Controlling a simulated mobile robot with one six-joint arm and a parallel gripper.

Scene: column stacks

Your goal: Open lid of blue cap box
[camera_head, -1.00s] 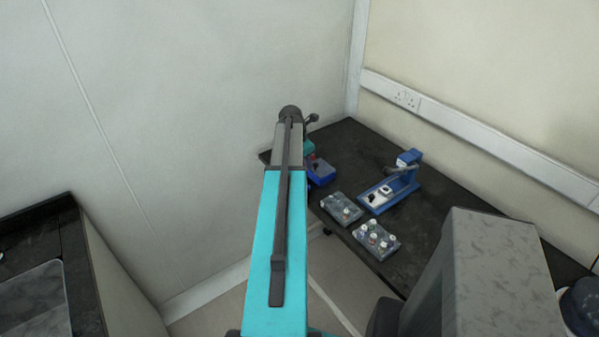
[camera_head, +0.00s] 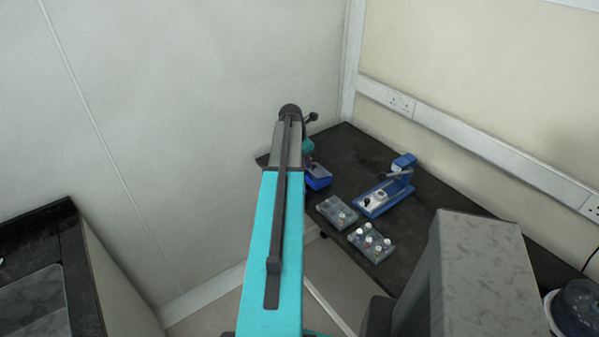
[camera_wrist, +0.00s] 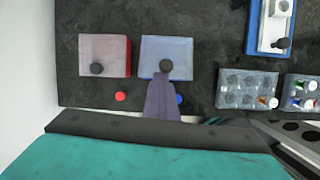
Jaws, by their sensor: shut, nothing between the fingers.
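The blue cap box (camera_wrist: 166,57) lies in the middle of the wrist view, with a pale lid over it and a dark round knob on the lid. The lid looks shut, with a blue edge showing at its near side. In the head view the blue box (camera_head: 319,178) shows beside my arm, partly hidden by it. My gripper (camera_wrist: 163,79) is shut and empty, its narrow fingers over the near edge of the lid, tips just by the knob. Whether they touch the lid or knob I cannot tell.
A red box (camera_wrist: 104,56) with a similar lid stands left. A red cap (camera_wrist: 120,96) and a blue cap (camera_wrist: 180,99) lie near the boxes. Clear racks with vials (camera_wrist: 247,90) and a blue-and-white device (camera_head: 384,194) stand to the right. A wall borders the bench (camera_head: 357,148).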

